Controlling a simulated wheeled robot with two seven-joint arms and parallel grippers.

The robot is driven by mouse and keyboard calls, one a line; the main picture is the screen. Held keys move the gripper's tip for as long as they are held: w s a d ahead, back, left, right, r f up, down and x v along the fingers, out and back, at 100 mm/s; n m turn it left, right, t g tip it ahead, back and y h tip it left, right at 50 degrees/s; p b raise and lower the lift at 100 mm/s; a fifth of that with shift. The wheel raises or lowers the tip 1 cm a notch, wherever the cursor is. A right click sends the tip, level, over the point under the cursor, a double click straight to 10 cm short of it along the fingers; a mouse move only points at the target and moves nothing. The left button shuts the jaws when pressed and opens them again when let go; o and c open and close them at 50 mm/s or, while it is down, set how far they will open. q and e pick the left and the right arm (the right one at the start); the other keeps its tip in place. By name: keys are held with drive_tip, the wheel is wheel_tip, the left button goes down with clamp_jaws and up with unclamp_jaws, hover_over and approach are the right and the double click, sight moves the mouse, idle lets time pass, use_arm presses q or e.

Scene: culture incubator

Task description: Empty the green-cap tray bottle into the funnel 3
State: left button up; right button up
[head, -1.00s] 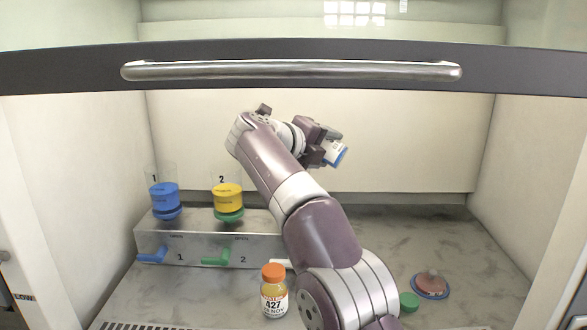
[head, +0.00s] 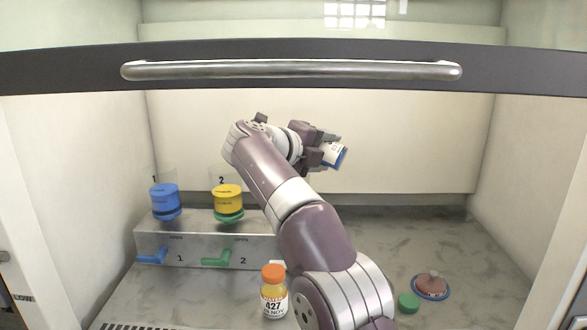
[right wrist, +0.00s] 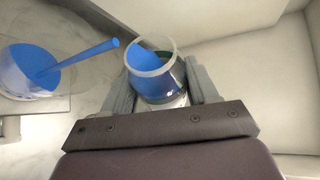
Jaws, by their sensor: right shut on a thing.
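My right gripper (head: 322,148) is shut on an uncapped clear bottle (head: 334,154) with a white label, held tilted high near the back wall. In the right wrist view, the bottle (right wrist: 158,80) sits between the fingers with blue liquid inside near its mouth. A straight blue streak (right wrist: 80,60) runs between near the mouth and a round clear vessel with blue contents (right wrist: 25,75). The streak looks like liquid. A loose green cap (head: 409,303) lies on the floor. Funnel 3 is hidden behind my arm in the head view. My left gripper is not in view.
Blue funnel 1 (head: 165,200) and yellow funnel 2 (head: 228,200) stand on a metal manifold (head: 210,243) with valve handles. An orange-cap bottle (head: 274,292) stands in front. A blue-rimmed round item (head: 431,286) lies at the right. A sash bar (head: 290,70) crosses above.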

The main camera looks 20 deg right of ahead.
drive_tip(key=shift+w+a+r, duration=0.1)
drive_tip(key=shift+w, duration=0.1)
drive_tip(key=shift+s+r+p, duration=0.1)
drive_tip(key=shift+p, duration=0.3)
drive_tip(key=shift+w+a+n+p, duration=0.1)
drive_tip(key=shift+w+n+p, duration=0.1)
drive_tip(key=shift+n+p, duration=0.1)
drive_tip(key=shift+s+a+r+h+p, duration=0.1)
drive_tip(key=shift+h+p, duration=0.2)
drive_tip(key=shift+w, duration=0.2)
drive_tip(key=shift+a+r+p, duration=0.1)
drive_tip(key=shift+p, duration=0.35)
drive_tip(key=shift+s+n, duration=0.1)
drive_tip(key=shift+n, duration=0.2)
